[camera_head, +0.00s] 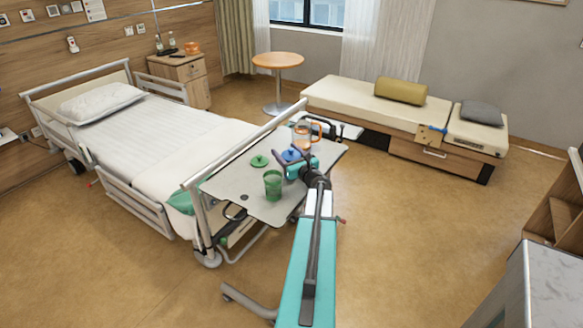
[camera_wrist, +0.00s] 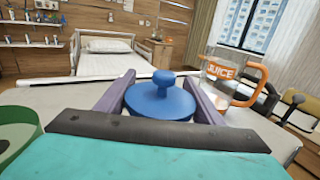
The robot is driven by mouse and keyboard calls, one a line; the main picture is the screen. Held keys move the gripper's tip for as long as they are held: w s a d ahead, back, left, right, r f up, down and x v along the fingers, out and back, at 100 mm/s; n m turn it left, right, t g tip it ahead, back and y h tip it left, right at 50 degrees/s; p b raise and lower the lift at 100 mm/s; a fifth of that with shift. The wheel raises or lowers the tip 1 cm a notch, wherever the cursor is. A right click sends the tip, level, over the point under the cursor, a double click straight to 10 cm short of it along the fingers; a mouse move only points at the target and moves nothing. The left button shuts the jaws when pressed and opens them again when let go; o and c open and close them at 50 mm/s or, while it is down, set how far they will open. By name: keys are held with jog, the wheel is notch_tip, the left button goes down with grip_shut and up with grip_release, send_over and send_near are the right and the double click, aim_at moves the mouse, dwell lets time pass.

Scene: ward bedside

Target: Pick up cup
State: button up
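A blue lid with a round knob (camera_wrist: 160,97) sits between the two purple fingers of my gripper (camera_wrist: 158,80) in the wrist view. The head view shows this blue lid (camera_head: 291,155) at my gripper (camera_head: 294,156) over the overbed table. Whatever is under the lid is hidden by my gripper. The fingers flank it, but I cannot tell whether they press on it. A green cup (camera_head: 272,187) stands upright and open on the table, left of my gripper. Its rim shows at the left of the wrist view (camera_wrist: 22,118).
A clear juice pitcher with an orange handle (camera_head: 303,136) stands just beyond my gripper; in the wrist view the pitcher (camera_wrist: 222,76) is close to the right finger. A green lid (camera_head: 259,161) lies on the overbed table (camera_head: 233,183). The bed (camera_head: 130,125) adjoins the table.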

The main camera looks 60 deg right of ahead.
jog(key=c, duration=0.3)
jog(key=shift+r, duration=0.7)
jog(key=shift+s+a+r+b, duration=0.1)
jog(key=shift+s+r+b, duration=0.2)
jog(key=shift+r, duration=0.25)
jog(key=shift+s+a+r+b, duration=0.1)
jog(key=shift+s+r+b, duration=0.05)
jog(key=shift+r+b, duration=0.3)
jog(key=s+d+r+b+v, duration=0.1)
jog(key=d+b+v, duration=0.1)
jog(key=v, duration=1.2)
jog(key=shift+s+r+b, duration=0.25)
jog(key=shift+s+b, duration=0.05)
jog(key=shift+s, duration=0.2)
